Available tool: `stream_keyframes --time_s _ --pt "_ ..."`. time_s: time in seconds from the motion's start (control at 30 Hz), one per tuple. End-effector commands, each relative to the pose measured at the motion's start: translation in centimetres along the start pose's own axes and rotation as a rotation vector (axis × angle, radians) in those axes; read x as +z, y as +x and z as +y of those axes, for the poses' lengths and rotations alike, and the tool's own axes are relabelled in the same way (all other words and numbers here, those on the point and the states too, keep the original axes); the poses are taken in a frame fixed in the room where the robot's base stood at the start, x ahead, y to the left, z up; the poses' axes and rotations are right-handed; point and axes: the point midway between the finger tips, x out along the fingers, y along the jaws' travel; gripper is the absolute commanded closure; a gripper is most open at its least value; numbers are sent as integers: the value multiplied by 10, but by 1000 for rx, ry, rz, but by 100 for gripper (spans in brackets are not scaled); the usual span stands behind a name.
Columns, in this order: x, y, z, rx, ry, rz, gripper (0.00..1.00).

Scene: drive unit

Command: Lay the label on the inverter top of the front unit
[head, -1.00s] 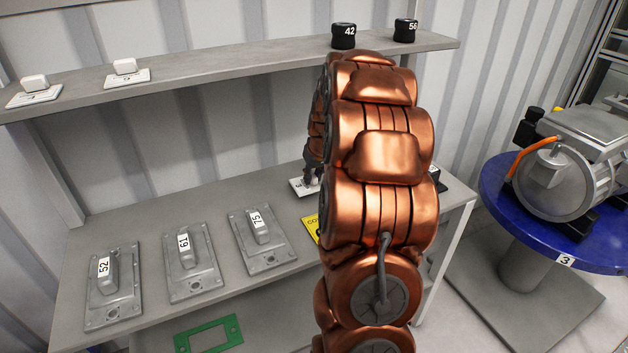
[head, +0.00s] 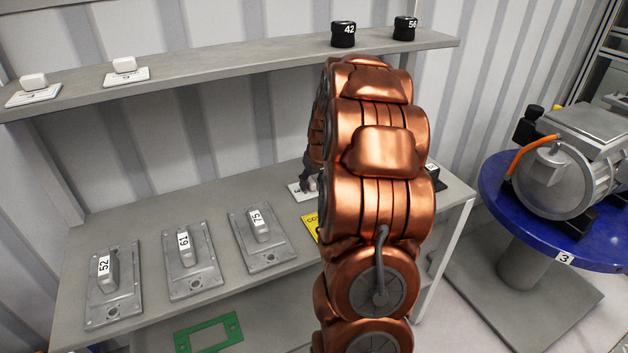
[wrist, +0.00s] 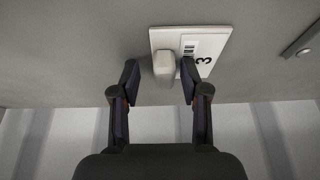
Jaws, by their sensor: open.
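A white label plate (wrist: 212,42) with a raised white grip block (wrist: 163,64), a barcode and a "3" lies on the lower bench. The label plate also shows in the head view (head: 295,190), partly behind my gripper and arm. My gripper (wrist: 159,68) is open, its fingers on either side of the grip block; I cannot tell whether they touch it. In the head view my gripper (head: 309,178) is mostly hidden by my arm. At the right, a drive unit (head: 555,180) with a flat grey top (head: 597,122) stands on a blue round table.
Grey cover plates marked 52 (head: 113,300), 61 (head: 192,275) and 75 (head: 262,245) lie on the bench. A yellow card (head: 312,226) is partly hidden by my arm. White plates and black caps 42 (head: 343,35) and 56 (head: 405,29) sit on the upper shelf. The blue table (head: 505,213) is marked 3.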

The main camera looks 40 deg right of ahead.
Motion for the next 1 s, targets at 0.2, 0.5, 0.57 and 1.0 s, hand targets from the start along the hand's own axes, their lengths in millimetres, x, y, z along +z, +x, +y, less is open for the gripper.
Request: stream_keyframes --time_s 0.2,0.5,0.57,1.0 --pt "-2 -5 0 1 0 2 55" --pt "-3 -48 1 2 -1 7 55" --pt "-3 -60 0 2 -1 6 55" --pt "-1 -119 0 1 -1 1 55"
